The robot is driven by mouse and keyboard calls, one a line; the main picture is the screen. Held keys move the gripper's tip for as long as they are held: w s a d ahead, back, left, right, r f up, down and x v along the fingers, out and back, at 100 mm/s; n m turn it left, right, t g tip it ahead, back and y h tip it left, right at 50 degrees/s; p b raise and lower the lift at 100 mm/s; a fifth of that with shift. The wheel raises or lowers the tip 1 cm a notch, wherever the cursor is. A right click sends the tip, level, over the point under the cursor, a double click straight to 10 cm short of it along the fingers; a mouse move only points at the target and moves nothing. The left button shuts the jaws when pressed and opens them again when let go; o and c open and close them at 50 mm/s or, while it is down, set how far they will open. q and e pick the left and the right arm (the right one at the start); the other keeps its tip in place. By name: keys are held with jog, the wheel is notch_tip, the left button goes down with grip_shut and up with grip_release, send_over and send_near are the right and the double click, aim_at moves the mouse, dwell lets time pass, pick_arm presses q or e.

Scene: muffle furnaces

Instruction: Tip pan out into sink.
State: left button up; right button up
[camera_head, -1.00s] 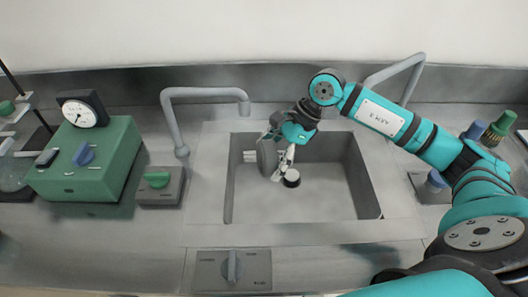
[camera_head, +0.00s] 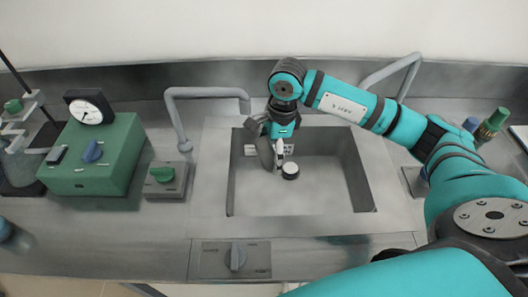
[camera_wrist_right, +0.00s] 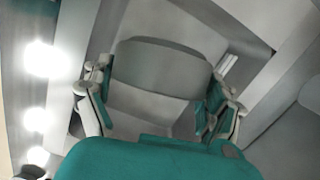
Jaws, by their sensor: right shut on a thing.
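The grey pan (camera_head: 265,153) hangs inside the left part of the sink (camera_head: 325,200), seen nearly edge-on and tilted steeply. My right gripper (camera_head: 279,147) is shut on it, pointing down from above the sink's back edge. In the right wrist view, the pan (camera_wrist_right: 160,68) shows as a broad grey plate with a rounded rim between the two fingers of my right gripper (camera_wrist_right: 160,105). No contents show in it. My left gripper is not in view.
A small round black piece with a white top (camera_head: 290,170) is on the sink floor near the pan. Grey faucets stand left (camera_head: 180,110) and right (camera_head: 395,68) of the basin. A green box with a dial (camera_head: 95,155) stands at the left. The sink's right half is clear.

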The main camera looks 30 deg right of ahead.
jog(key=shift+r, duration=0.1)
jog(key=shift+w+a+r+h+p, duration=0.1)
jog(key=shift+a+r+h+p, duration=0.2)
jog(key=shift+h+p, duration=0.5)
jog(key=shift+a+r+g+h, duration=0.1)
jog(key=shift+g+h, duration=0.3)
jog(key=shift+h, duration=0.4)
jog(key=shift+w+a+h, duration=0.1)
jog(key=shift+h, duration=0.9)
jog(key=shift+r+g+p, duration=0.1)
jog(key=shift+g+p, duration=0.2)
jog(key=shift+p, duration=0.2)
jog(key=shift+r+h+p, duration=0.1)
jog(key=shift+h+p, duration=0.5)
jog(key=shift+p, duration=0.4)
jog(key=shift+h+p, duration=0.4)
jog(key=shift+p, duration=0.35)
jog(key=shift+g+h+p, duration=0.3)
jog(key=shift+p, duration=0.05)
